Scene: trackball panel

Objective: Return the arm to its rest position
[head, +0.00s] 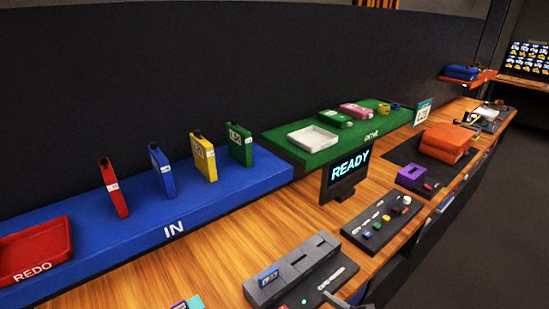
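I cannot make out my gripper in the head view. A grey shape (345,302) is cut off by the bottom edge near the grey slotted box (296,272), and I cannot tell whether it is part of my arm. A small dark screen (346,176) reading READY stands on the wooden counter (262,230). The slotted box has a blue card (268,277) at its left end. Behind it is a dark panel (382,222) with several small coloured parts.
A blue shelf (215,206) marked IN holds red, blue, yellow and green upright cartridges; a red REDO tray (35,248) is at left. A green platform (300,150) holds a white tray (313,138). An orange object (446,142) stands farther right. Bare counter lies left of the screen.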

